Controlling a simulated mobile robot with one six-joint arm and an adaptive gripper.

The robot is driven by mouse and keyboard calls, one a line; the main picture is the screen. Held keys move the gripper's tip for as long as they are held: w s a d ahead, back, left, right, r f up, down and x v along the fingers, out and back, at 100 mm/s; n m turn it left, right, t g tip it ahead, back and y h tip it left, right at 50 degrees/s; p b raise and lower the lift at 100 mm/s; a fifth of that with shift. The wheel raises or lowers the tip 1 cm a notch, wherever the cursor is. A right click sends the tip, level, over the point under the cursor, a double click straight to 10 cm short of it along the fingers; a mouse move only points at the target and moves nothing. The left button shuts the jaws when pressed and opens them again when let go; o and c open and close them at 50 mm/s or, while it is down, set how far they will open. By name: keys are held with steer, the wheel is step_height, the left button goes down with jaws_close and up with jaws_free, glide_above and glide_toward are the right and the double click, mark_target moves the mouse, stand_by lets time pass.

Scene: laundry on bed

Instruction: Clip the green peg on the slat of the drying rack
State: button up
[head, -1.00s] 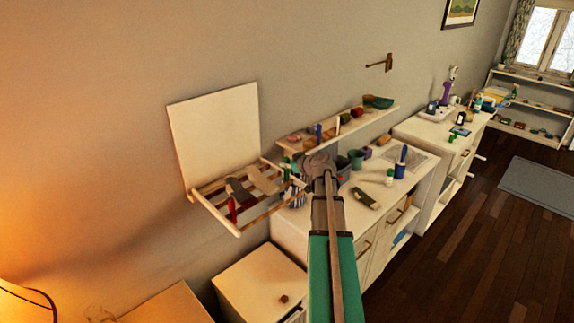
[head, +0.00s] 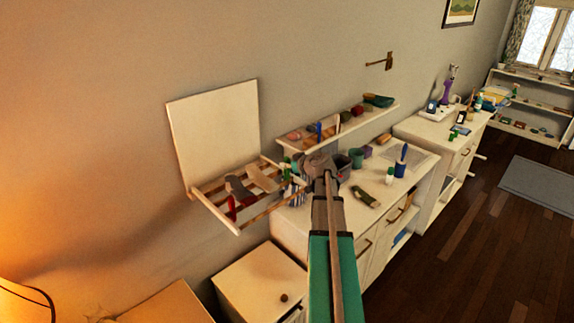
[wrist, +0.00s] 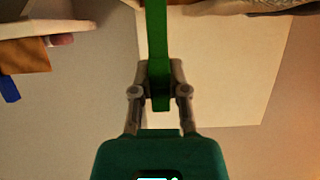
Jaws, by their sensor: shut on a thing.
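The drying rack (head: 215,212) hangs on the wall left of centre in the head view, its pale slats jutting out below an upright cream panel (head: 215,125). In the wrist view my gripper (wrist: 160,92) is shut on the green peg (wrist: 158,45), which runs up from the fingers to the top edge. A cream panel (wrist: 220,70) shows behind it. In the head view my gripper (head: 303,166) is just right of the rack's right end. Small green spots show there, but I cannot tell which is the peg. I cannot see the peg touching a slat.
A grey item (head: 238,187) and a red item (head: 231,207) are on the rack. A wall shelf (head: 370,127) with small objects is behind my arm. A cluttered white dresser (head: 300,228) stands below, with a low cabinet (head: 255,280) to its left.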

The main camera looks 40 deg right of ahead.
mark_target(288, 174)
steer(key=shift+f+b, duration=2.35)
steer(key=shift+f, duration=0.05)
stand_by(0.4)
steer(key=o, duration=0.8)
steer(key=shift+r, duration=0.2)
step_height(288, 174, up, 9)
steer(key=p, duration=0.9)
steer(key=shift+r+p, duration=0.2)
steer(key=shift+p, duration=0.2)
steer(key=shift+s, duration=0.1)
stand_by(0.9)
